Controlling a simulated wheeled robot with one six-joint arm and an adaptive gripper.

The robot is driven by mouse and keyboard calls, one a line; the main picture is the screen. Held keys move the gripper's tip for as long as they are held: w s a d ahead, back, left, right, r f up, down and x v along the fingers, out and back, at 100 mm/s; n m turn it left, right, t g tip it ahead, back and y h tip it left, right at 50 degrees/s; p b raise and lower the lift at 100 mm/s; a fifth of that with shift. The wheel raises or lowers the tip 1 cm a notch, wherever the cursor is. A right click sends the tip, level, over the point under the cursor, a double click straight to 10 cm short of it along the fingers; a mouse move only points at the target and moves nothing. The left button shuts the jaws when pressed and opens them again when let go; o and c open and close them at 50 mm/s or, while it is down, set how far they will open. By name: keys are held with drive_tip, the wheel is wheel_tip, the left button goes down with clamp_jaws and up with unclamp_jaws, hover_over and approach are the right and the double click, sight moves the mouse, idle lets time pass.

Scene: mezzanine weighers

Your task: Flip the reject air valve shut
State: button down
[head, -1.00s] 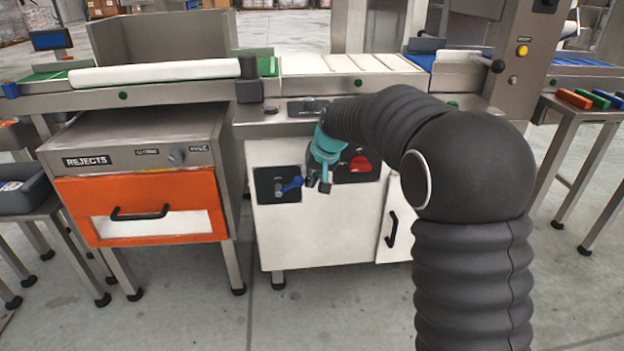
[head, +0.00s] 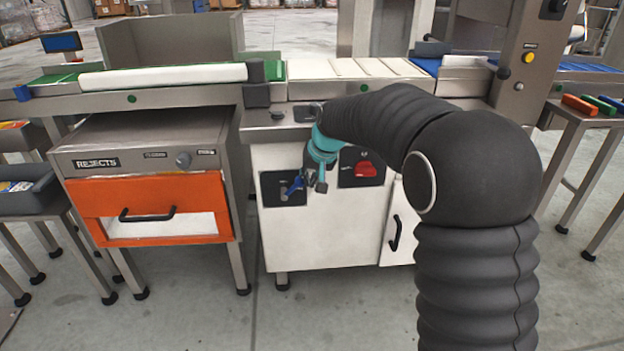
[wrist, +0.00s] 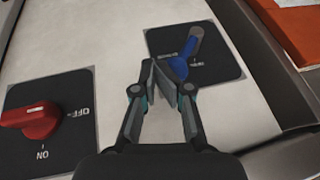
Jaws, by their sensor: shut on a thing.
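The reject air valve's blue lever (head: 294,186) sits on a black plate (head: 271,190) on the white cabinet front. In the wrist view the blue lever (wrist: 178,67) slants down-left from a grey pivot (wrist: 197,36), on its black plate (wrist: 226,70). The small lettering on the plate is hard to read. My gripper (head: 310,187) is at the lever's free end, right of the pivot in the head view. In the wrist view my gripper (wrist: 164,80) has its fingertips close together at the lever's end, shut on it; the fingers partly hide the contact.
A red rotary switch (wrist: 30,119) on a black plate is beside the valve; it shows in the head view too (head: 366,168). Left stands the REJECTS unit with an orange drawer (head: 150,196). A conveyor (head: 160,77) runs above. Open floor lies in front.

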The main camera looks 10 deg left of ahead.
drive_tip(key=s+d+r, duration=0.2)
drive_tip(key=d+r, duration=0.5)
drive_tip(key=r, duration=0.2)
drive_tip(key=shift+s+p, duration=0.3)
drive_tip(key=shift+p, duration=0.1)
drive_tip(key=shift+d+r, duration=0.1)
drive_tip(key=s+a+n+h, duration=0.1)
drive_tip(key=s+a+n, duration=0.35)
drive_tip(key=a, duration=1.05)
drive_tip(key=r+m+t+h, duration=0.1)
drive_tip(key=w+d+r+m+t+h, duration=0.1)
drive_tip(key=r, duration=0.1)
drive_tip(key=w+d+r+m+t+h, duration=0.1)
drive_tip(key=shift+w+d+r+m, duration=0.25)
drive_tip(key=shift+r, duration=0.15)
drive_tip(key=shift+f+h, duration=0.1)
drive_tip(key=shift+h, duration=0.2)
